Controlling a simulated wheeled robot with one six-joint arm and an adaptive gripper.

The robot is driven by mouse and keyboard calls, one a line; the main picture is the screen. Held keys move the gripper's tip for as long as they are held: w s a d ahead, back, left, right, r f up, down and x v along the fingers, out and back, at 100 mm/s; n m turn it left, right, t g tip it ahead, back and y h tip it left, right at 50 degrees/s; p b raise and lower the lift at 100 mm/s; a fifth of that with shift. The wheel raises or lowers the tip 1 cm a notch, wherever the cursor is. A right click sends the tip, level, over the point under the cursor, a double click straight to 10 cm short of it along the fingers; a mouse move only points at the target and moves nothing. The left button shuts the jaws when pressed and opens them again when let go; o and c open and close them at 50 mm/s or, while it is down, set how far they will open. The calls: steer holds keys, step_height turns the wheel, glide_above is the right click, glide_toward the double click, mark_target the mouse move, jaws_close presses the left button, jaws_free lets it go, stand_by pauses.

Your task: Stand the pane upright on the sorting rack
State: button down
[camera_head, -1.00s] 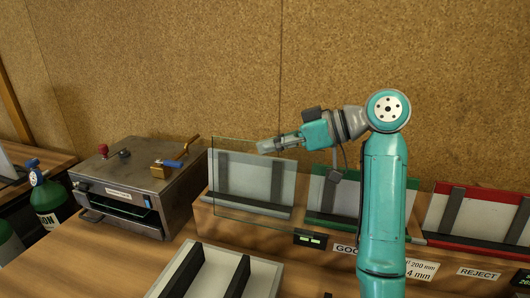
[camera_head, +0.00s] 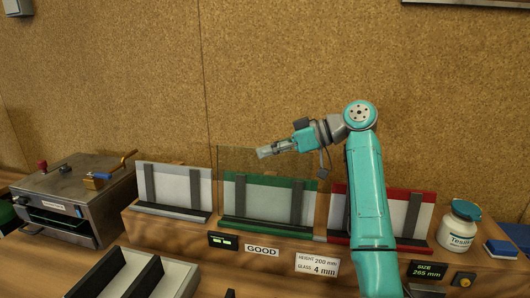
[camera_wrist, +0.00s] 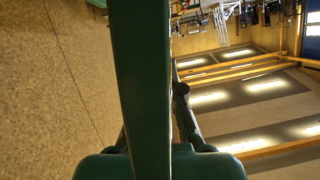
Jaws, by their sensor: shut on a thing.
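My gripper (camera_head: 264,151) is shut on the upper edge of a clear glass pane (camera_head: 236,160). The pane looks upright and shows as a faint tinted sheet in front of the green bay (camera_head: 270,193) of the wooden sorting rack (camera_head: 165,232). I cannot tell whether its lower edge touches the rack. In the wrist view the pane (camera_wrist: 142,70) shows as a dark green strip running down the middle, between the fingers of my gripper (camera_wrist: 152,130).
A white-grey bay (camera_head: 174,188) is left of the green one, and a red-edged bay (camera_head: 408,214) right, partly behind my arm. A metal machine (camera_head: 75,195) stands far left. A white tray with dark bars (camera_head: 135,275) lies in front. A white jar (camera_head: 459,226) stands right.

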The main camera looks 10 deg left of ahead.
steer(key=shift+w, duration=0.15)
steer(key=shift+w+d+f, duration=0.1)
steer(key=shift+w+f, duration=2.65)
steer(key=shift+w, duration=0.25)
steer(key=shift+f, duration=0.25)
steer(key=c, duration=1.3)
jaws_free()
steer(key=shift+o, duration=0.3)
steer(key=shift+f, duration=0.15)
steer(key=v, duration=1.2)
steer(key=shift+w, duration=0.15)
